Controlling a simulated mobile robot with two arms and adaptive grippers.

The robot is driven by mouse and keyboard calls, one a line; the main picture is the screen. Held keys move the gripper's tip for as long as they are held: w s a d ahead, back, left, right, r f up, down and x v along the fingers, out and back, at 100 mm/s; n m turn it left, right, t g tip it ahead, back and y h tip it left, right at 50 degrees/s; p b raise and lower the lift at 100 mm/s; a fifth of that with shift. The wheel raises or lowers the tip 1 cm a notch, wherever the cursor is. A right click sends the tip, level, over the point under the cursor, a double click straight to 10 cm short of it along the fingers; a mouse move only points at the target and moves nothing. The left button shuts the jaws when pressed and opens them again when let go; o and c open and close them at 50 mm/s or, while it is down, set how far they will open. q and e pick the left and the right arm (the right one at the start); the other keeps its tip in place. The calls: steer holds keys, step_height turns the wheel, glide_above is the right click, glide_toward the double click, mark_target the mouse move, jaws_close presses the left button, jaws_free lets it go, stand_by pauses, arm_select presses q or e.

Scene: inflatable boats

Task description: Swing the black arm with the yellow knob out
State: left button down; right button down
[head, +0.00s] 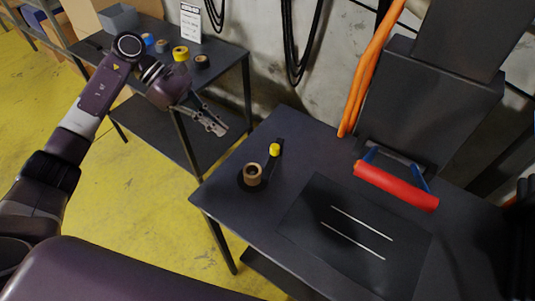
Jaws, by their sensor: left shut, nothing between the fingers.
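The black arm (274,163) with the yellow knob (274,149) is on the dark table, near its left corner. A tan ring-shaped roll (253,174) sits at the arm's near end, on a round black base. The knob is at the far end of the arm. My left gripper (219,129) is shut and empty. It is in the air to the left of and beyond the knob, apart from it. My right gripper is not in view.
A red roller with blue brackets (396,187) stands on the dark table (310,135), beside a dark panel with two white lines (350,240). An orange hose (370,70) hangs behind. A back table (150,35) holds several tape rolls, a grey bin (118,18) and a sign (190,20).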

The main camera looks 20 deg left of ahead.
mark_target(273, 155)
arm_select(q)
steer(key=p+x, duration=0.1)
steer(key=x, duration=0.1)
steer(key=p+x, duration=0.2)
steer(key=x, duration=0.1)
steer(key=p+x, duration=0.1)
steer(key=x, duration=0.2)
steer(key=shift+s+f, duration=0.25)
steer(key=shift+s, duration=0.05)
steer(key=d+p, duration=0.1)
steer(key=d, duration=0.1)
steer(key=d+p, duration=0.2)
steer(key=shift+f, duration=0.4)
steer(key=shift+d, duration=0.15)
steer(key=shift+d+f, duration=0.1)
steer(key=shift+f, duration=0.05)
